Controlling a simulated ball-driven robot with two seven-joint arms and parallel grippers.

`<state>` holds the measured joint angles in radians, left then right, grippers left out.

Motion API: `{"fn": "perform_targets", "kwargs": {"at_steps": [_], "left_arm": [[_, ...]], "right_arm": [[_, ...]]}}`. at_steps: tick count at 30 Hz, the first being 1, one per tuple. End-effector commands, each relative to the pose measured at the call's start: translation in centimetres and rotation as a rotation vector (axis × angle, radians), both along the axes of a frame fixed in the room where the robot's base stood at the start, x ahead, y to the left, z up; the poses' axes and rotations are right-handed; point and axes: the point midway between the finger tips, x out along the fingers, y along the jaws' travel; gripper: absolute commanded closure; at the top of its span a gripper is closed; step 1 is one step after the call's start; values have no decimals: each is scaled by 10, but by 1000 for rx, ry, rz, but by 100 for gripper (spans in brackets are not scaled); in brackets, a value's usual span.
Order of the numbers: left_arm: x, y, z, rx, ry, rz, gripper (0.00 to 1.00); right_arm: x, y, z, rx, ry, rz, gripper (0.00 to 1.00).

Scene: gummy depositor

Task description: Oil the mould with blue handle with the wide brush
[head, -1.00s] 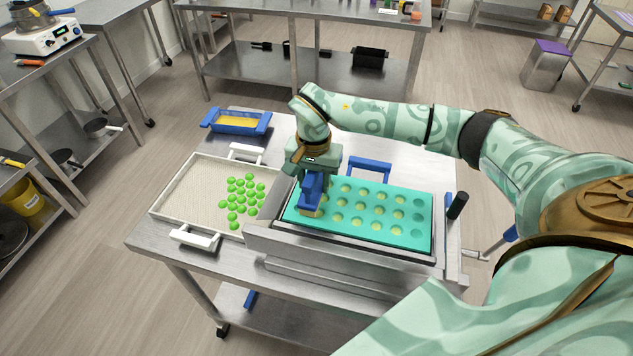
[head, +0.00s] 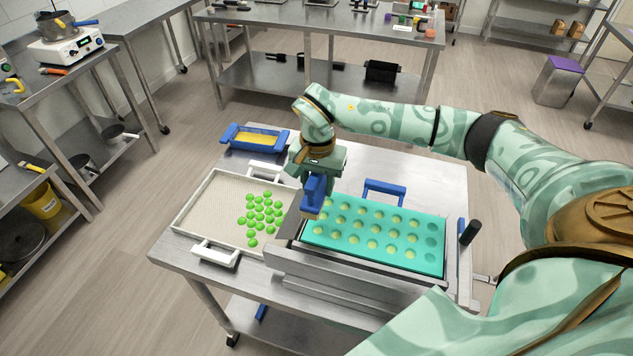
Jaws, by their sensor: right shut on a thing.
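The teal mould (head: 420,262) with round cavities lies in the metal depositor frame on the table. A blue handle (head: 385,188) stands at its far side. Many cavities look yellowish; several at the right end look plain teal. My right gripper (head: 316,178) is shut on the blue-handled wide brush (head: 313,195), above the mould's left end. The brush points down with its pale bristles low; whether they touch the mould I cannot tell. A blue tray with yellow contents (head: 258,139) stands at the back left of the table. My left gripper is not in view.
A white-handled tray (head: 195,213) with several green gummies (head: 262,212) lies left of the mould. A black-knobbed lever (head: 470,232) rises at the mould's right end. The steel table (head: 440,180) is bare behind the mould.

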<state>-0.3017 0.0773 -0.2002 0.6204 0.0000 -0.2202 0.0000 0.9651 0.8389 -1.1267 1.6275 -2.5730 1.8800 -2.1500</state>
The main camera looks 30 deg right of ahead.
Motion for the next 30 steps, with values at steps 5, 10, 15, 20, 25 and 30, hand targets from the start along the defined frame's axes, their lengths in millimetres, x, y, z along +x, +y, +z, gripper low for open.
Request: {"fn": "perform_targets", "kwargs": {"at_steps": [5,10,15,20,25,30], "left_arm": [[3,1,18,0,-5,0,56],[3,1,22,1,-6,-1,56],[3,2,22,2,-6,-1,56],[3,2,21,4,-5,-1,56],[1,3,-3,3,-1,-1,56],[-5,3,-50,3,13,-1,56]], "right_arm": [[-2,-1,18,1,-1,-9,100],[-3,-2,22,0,0,-12,100],[-3,-2,21,0,0,-12,100],[-3,-2,21,1,-1,-11,100],[-9,21,21,12,-21,138,100],[-42,63,18,17,-35,506,100]]}}
